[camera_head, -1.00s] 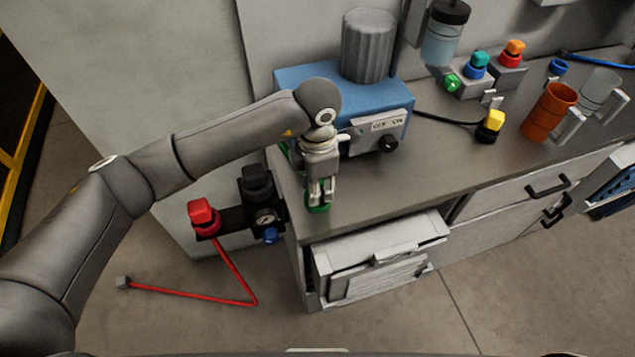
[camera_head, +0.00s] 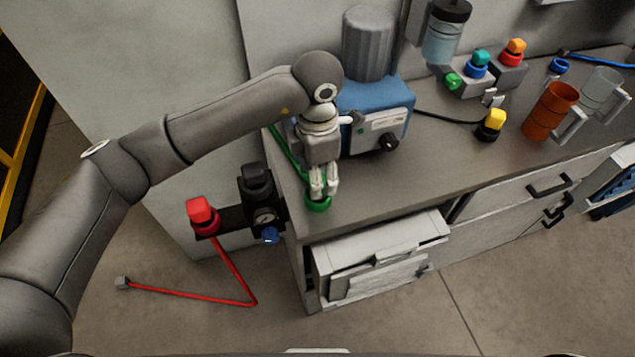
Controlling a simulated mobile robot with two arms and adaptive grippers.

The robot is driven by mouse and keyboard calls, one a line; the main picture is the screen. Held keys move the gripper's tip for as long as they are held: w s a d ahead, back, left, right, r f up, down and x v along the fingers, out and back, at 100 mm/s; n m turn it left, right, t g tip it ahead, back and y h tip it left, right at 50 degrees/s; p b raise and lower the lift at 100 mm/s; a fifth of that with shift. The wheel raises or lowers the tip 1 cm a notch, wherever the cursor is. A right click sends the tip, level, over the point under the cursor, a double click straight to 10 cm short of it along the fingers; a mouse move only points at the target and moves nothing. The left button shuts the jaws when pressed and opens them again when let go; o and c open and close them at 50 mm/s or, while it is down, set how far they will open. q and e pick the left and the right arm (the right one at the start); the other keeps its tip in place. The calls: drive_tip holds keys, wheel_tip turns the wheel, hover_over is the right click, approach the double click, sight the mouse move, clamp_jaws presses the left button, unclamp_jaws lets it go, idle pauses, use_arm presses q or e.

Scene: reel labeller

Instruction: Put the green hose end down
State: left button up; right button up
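The green hose end (camera_head: 318,205) is a small green ring-shaped piece at the front left corner of the grey bench top. It looks to be on or just above the surface. The green hose (camera_head: 284,150) shows behind my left wrist, partly hidden. My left gripper (camera_head: 324,191) points down with its fingertips right at the top of the hose end. The fingers are close together, with a narrow gap; whether they grip the hose end cannot be made out. My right gripper is not in view.
A blue machine (camera_head: 375,110) with a grey cylinder stands just behind my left gripper. A regulator (camera_head: 265,215) and a red connector (camera_head: 203,215) are off the bench's left side. An open drawer (camera_head: 380,250) juts out below. Bench right of the hose end is clear.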

use_arm(q)
wheel_tip(320, 180, up, 7)
drive_tip(key=shift+f+b, duration=0.1)
drive_tip(key=shift+b, duration=0.4)
drive_tip(key=shift+r, duration=0.7)
